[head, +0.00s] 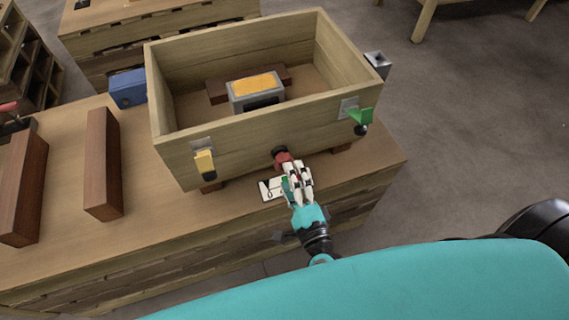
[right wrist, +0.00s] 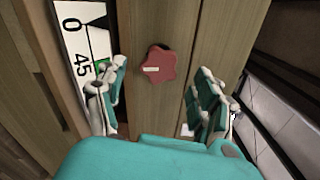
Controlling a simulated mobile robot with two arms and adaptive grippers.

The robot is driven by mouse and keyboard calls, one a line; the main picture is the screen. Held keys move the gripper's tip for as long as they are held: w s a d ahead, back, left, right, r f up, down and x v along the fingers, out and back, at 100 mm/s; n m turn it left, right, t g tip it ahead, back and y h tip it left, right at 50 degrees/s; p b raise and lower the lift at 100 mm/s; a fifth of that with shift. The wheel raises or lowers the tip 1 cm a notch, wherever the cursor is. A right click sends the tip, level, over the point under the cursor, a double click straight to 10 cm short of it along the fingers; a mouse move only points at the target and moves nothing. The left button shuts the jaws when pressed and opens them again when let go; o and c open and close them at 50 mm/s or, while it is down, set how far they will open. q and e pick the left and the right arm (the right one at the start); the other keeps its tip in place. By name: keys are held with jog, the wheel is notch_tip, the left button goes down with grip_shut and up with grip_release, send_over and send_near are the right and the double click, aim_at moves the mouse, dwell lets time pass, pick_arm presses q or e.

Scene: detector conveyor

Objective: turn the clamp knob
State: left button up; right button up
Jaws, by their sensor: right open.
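The clamp knob is a red star-shaped knob (right wrist: 161,63) with a pale mark on its face, on the front of the wooden box. In the head view the red knob (head: 283,157) sits low on the box front, partly behind my gripper. My right gripper (right wrist: 160,95) is open, its fingers apart on either side of the knob and not visibly touching it. It also shows in the head view (head: 291,172) in front of the knob. A white scale plate (right wrist: 78,55) with 0 and 45 lies left of the knob in the wrist view. My left gripper is not in view.
The open wooden box (head: 175,155) stands on a wooden bench (head: 60,262) and holds a grey block with a yellow top (head: 256,87). A yellow lever (head: 205,163) and a green lever (head: 361,117) flank the knob. Brown bars (head: 103,165) lie left.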

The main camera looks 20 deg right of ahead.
jog(key=s, duration=0.6)
jog(key=shift+s+d, duration=0.15)
jog(key=shift+s, duration=0.1)
dwell(0.7)
